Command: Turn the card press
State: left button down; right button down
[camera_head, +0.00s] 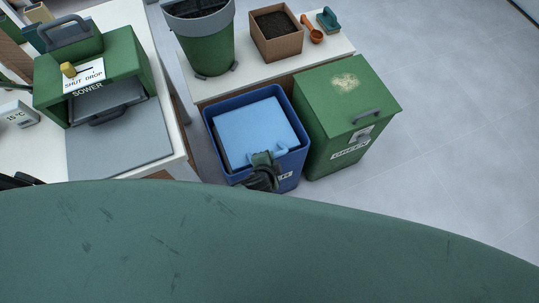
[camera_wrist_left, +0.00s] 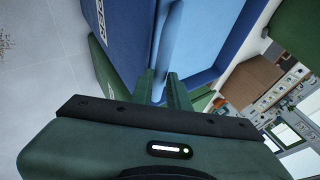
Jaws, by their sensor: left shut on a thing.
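The light-blue card press (camera_head: 252,128) is a flat square plate sitting inside the top of a dark-blue bin (camera_head: 217,143). It has a small light-blue handle (camera_head: 282,149) near its front edge. My left gripper (camera_head: 270,160) is at this handle, shut on it, above the bin's front rim. In the left wrist view the two green fingers (camera_wrist_left: 162,88) are close together against a light-blue part, beside the blue bin wall (camera_wrist_left: 125,35). The fingertips partly hide the grip. My right gripper is not in view.
A green bin (camera_head: 345,95) with a grey handle stands close on the right. Behind is a white bench with a green pot (camera_head: 207,50) and a brown box (camera_head: 276,36). A green sower (camera_head: 115,62) stands on the left table. Grey floor at right is clear.

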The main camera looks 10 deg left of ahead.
pick_arm(q)
jog(key=shift+s+f, duration=0.1)
jog(key=shift+f, duration=0.1)
jog(key=c, duration=1.4)
grip_release()
jog(key=shift+o, duration=0.2)
jog(key=p+v, duration=0.1)
jog(key=v, duration=0.7)
jog(key=shift+c, duration=0.4)
